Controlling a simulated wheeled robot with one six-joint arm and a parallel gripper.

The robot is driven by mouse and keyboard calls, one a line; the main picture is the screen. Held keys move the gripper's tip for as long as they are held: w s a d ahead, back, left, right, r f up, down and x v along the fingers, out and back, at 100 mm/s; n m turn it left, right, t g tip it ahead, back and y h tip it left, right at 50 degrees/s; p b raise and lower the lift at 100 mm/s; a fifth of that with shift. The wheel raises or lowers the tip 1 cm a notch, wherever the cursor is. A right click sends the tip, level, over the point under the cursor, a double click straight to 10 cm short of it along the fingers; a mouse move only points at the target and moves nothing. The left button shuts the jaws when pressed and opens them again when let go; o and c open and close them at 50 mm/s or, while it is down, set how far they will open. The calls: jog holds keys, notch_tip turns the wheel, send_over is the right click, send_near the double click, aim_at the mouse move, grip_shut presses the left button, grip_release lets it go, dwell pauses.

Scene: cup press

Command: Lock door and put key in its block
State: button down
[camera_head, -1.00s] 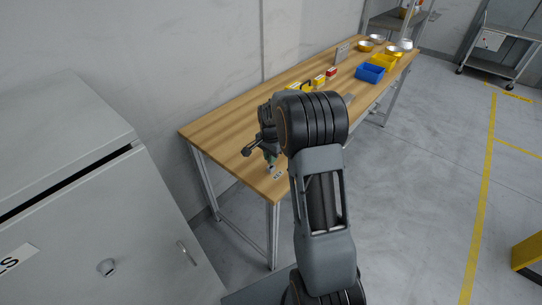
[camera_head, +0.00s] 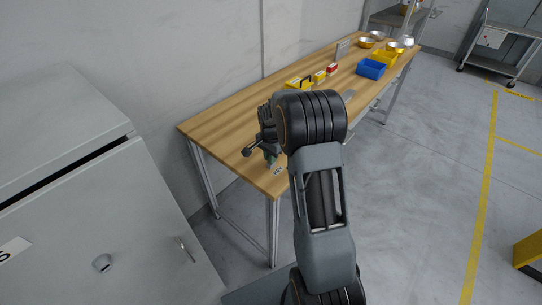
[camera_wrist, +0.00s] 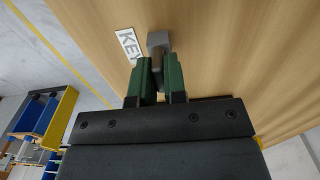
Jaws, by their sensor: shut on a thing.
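My gripper (camera_head: 269,160) is over the near left corner of the wooden table. In the wrist view its green fingers (camera_wrist: 157,85) are shut on a small brown-grey piece, which looks like the key (camera_wrist: 157,63). The key's far end meets a small grey block (camera_wrist: 158,40) on the table. I cannot tell whether it is inside the block or only touching it. A white label reading "KEY" (camera_wrist: 129,45) lies beside the block. The grey cabinet door (camera_head: 130,215) is at the left in the head view and looks closed, with a round lock (camera_head: 102,263) on it.
The cabinet has a handle (camera_head: 187,249) right of the lock. The wooden table (camera_head: 225,125) holds a yellow case (camera_head: 298,84), a blue bin (camera_head: 371,68), a yellow bin (camera_head: 385,58) and gold bowls at its far end. The table around the block is mostly clear.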

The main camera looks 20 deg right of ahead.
jog(key=c, duration=1.1)
grip_release()
notch_tip(320, 180, up, 14)
jog(key=shift+f, duration=0.15)
jog(key=s+a+n+t, duration=0.2)
jog(key=s+a+n, duration=0.3)
jog(key=s, duration=0.6)
jog(key=s+a+n+t, duration=0.1)
jog(key=s+a+n, duration=0.4)
jog(key=s+n, duration=0.3)
jog(key=shift+s+a+r+t, duration=0.2)
jog(key=shift+s+a+t, duration=0.2)
jog(key=shift+s, duration=1.1)
